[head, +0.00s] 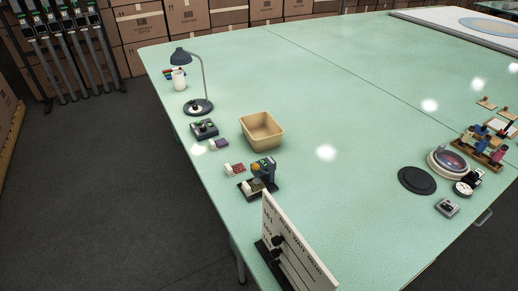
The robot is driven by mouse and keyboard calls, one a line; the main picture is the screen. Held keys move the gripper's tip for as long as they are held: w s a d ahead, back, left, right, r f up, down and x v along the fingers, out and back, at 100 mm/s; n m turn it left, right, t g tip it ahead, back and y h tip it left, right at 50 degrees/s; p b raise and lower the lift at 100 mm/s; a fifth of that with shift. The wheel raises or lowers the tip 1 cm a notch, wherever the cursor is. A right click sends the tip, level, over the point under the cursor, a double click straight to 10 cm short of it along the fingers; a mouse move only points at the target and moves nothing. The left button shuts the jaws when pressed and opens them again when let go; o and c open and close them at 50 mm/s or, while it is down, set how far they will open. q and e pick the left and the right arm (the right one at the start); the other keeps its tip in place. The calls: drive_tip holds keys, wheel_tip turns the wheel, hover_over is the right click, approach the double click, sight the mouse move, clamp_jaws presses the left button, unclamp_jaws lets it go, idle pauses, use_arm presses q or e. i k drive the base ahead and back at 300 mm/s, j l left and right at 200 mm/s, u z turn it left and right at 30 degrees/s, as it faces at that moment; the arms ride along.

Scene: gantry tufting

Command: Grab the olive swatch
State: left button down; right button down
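Several small swatch-like pieces lie along the left side of the large pale green table (330,90). A purple piece (219,144) lies left of the tan bin, and a red and white piece (235,169) lies below it. A small dull olive-brown piece (254,186) sits at the black desktop device (265,175); it is too small to tell for sure whether it is the olive swatch. Neither of my grippers is in view.
A tan bin (262,131), a desk lamp (198,107) and a white cup (179,80) stand on the left side. A white sign board (292,250) stands at the near edge. Spools (490,146) and a round dish (448,163) are at right. The table's middle is clear.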

sight(250, 189)
drive_tip(key=j+z, duration=0.1)
drive_tip(key=z, duration=0.35)
drive_tip(key=j+z, duration=0.1)
drive_tip(key=z, duration=0.3)
drive_tip(key=j+z, duration=0.1)
drive_tip(key=z, duration=0.35)
drive_tip(key=j+z, duration=0.2)
drive_tip(key=j, duration=0.25)
drive_tip(key=k+j+z, duration=0.2)
drive_tip(key=j, duration=0.25)
drive_tip(key=j+z, duration=0.2)
drive_tip(key=j, duration=0.3)
drive_tip(key=k+j+z, duration=0.2)
drive_tip(key=j, duration=0.2)
drive_tip(key=j+z, duration=0.15)
drive_tip(key=j, duration=0.3)
drive_tip(key=k+j+z, duration=0.2)
drive_tip(key=j, duration=0.15)
